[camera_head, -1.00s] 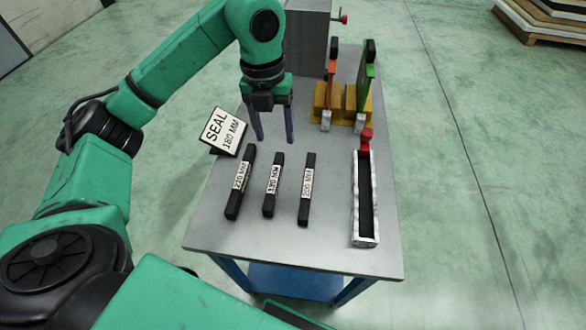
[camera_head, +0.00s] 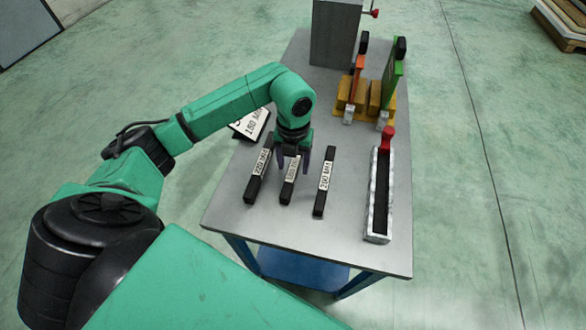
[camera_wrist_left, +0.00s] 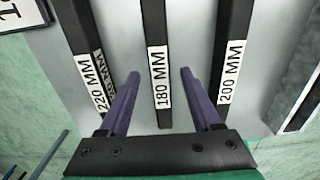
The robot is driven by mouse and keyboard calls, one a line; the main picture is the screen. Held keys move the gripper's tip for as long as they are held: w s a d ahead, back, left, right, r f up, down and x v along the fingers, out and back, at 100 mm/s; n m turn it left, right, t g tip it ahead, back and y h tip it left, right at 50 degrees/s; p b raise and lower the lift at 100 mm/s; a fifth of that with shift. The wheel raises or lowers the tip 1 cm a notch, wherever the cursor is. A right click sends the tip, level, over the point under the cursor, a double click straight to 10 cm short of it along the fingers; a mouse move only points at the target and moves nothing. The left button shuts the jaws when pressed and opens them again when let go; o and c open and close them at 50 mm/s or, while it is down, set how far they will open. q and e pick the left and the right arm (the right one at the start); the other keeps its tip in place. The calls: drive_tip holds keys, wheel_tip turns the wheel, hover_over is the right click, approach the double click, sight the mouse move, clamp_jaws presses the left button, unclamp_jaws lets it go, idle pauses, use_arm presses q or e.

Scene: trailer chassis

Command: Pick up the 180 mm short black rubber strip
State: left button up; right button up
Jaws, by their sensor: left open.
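The 180 mm black strip (camera_head: 288,190) lies on the grey table as the middle one of three labelled strips. In the left wrist view the 180 mm strip (camera_wrist_left: 153,25) runs between the two purple fingers, with its white label facing me. My left gripper (camera_head: 293,164) is open above this strip, and it also shows in the left wrist view (camera_wrist_left: 157,78). I cannot tell how far above the strip the fingertips are. My arm and gripper hide the strip's far end in the head view. My right gripper is not in view.
The 220 mm strip (camera_head: 257,178) lies to the left and the 200 mm strip (camera_head: 324,182) to the right. A sign (camera_head: 254,122) stands behind the arm. A channel with a red end (camera_head: 370,225), clamps on yellow blocks (camera_head: 373,100) and a grey box (camera_head: 335,35) are farther right and back.

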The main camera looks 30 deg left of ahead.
use_arm(q)
clamp_jaws()
